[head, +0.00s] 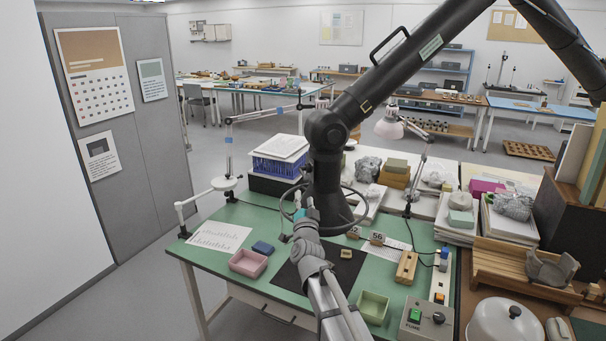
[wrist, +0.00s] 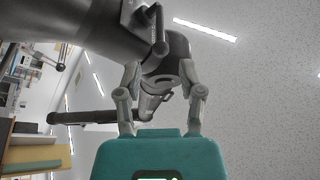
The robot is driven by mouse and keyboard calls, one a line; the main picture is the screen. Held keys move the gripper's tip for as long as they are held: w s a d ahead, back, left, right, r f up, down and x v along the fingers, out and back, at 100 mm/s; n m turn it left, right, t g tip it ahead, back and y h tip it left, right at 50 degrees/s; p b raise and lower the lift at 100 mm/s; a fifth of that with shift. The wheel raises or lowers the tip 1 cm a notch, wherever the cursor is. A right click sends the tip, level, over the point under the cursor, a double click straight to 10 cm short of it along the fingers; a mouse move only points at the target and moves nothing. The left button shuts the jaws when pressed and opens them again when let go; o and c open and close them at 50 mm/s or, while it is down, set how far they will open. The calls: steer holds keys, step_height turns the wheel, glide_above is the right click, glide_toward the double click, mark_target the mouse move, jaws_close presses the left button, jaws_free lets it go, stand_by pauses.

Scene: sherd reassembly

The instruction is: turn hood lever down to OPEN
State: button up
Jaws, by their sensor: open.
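The black fume hood (head: 327,190) hangs from its jointed black duct above the green bench in the head view. My gripper (head: 311,204) is beside the hood's lower part, pointing up. In the wrist view its two fingers are apart, and my gripper (wrist: 158,73) stands open under the dark hood body (wrist: 100,50). A grey part with a slotted end (wrist: 157,90) shows between the fingers. A short grey lever-like piece with a round end (wrist: 160,48) is just above it. I cannot tell which is the lever, nor whether the fingers touch it.
A dark bar (wrist: 90,117) extends left behind the fingers. The bench (head: 218,212) holds a pink tray (head: 248,263), a green tray (head: 373,306), a wooden block (head: 406,267) and the fume control box (head: 425,318). Desk lamps stand at the left and behind the hood.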

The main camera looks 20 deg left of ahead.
mark_target(303, 173)
steer(key=p+x, duration=0.3)
steer(key=x, duration=0.8)
steer(key=shift+f, duration=0.1)
jaws_close()
